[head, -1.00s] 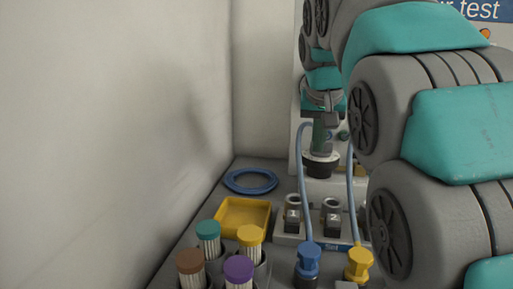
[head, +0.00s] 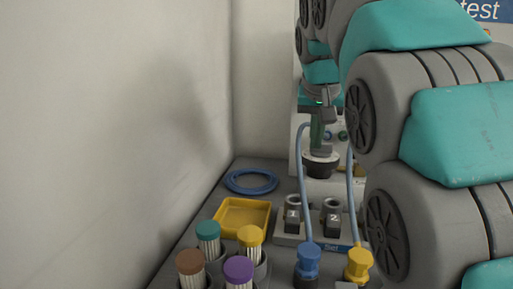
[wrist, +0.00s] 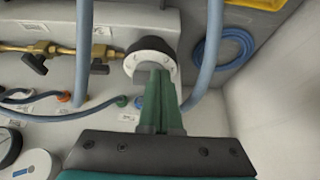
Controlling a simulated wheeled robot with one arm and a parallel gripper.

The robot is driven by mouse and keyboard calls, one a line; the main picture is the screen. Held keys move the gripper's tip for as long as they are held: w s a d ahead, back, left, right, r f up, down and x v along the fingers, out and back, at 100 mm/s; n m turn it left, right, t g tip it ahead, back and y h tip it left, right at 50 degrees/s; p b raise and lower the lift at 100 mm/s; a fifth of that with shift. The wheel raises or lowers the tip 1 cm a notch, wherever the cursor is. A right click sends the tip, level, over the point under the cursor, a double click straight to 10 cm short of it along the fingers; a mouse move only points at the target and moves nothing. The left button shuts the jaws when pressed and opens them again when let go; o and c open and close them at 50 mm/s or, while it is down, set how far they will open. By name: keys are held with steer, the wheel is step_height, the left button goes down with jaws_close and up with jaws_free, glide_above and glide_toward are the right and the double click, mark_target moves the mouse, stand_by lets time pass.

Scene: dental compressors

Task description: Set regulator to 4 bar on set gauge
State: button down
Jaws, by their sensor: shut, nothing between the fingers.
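A round knob with a black rim and a pale face, which looks like the regulator knob, is in the head view (head: 320,168) and the wrist view (wrist: 146,44). My gripper (head: 318,146) is above it in the head view, fingers pointing down. In the wrist view, the green fingers of my gripper (wrist: 154,72) are together and empty, their tips overlapping the knob's face. I cannot tell whether they touch it. A white round dial (wrist: 38,164) is cut off at the lower left; it may be a gauge, but no reading is legible.
Blue hoses (head: 304,185) rise close beside the knob. Brass valves with black handles (wrist: 62,50) are left of it in the wrist view. A yellow tray (head: 242,230), a blue ring (head: 251,181) and several capped holders (head: 238,270) are on the bench. My arm covers the right side.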

steer(key=shift+r, duration=2.45)
